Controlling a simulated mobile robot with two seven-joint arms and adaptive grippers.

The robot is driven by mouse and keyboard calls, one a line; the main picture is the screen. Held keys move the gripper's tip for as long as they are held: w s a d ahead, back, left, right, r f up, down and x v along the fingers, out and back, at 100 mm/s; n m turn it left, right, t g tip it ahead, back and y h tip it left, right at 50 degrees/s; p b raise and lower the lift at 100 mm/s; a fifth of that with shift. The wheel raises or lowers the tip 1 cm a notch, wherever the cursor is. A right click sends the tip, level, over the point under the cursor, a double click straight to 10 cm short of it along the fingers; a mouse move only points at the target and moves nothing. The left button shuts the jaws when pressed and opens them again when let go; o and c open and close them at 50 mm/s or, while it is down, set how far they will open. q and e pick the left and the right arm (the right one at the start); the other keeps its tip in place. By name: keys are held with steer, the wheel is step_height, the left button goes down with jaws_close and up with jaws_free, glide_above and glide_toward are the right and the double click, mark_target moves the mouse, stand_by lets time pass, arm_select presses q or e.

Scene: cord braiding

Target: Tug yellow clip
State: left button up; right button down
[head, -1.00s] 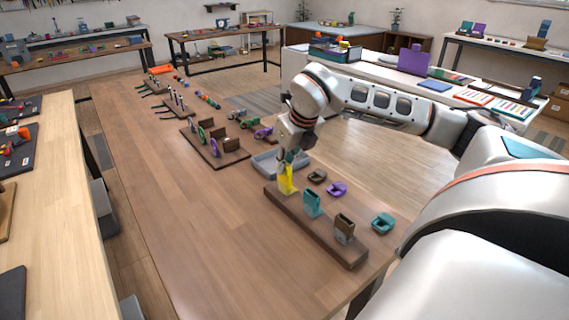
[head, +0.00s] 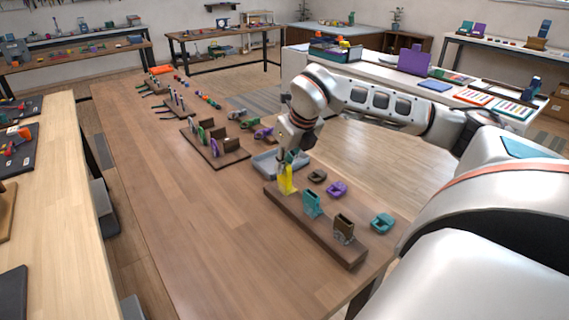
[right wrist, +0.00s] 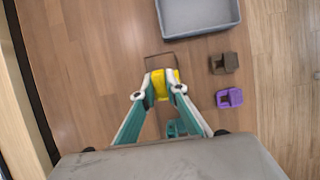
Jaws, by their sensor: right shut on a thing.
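The yellow clip (head: 286,181) stands upright at the far end of a brown wooden base (head: 318,232) on the table. My right gripper (head: 289,160) comes down over it from above. In the right wrist view the two teal fingers of my right gripper (right wrist: 159,93) are shut on the yellow clip (right wrist: 161,80), one on each side. A teal holder (head: 312,203) and a brown holder (head: 343,228) stand on the same base. My left gripper is not in view.
A grey tray (head: 268,164) lies just beyond the base. Loose brown (head: 317,176), purple (head: 337,189) and teal (head: 382,223) pieces lie right of it. More wooden racks (head: 215,148) stand farther along the table. The table's left side is clear.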

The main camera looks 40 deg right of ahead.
steer(key=c, duration=2)
jaws_free()
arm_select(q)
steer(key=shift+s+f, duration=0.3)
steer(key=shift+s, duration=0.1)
arm_select(e)
steer(key=shift+o, duration=0.2)
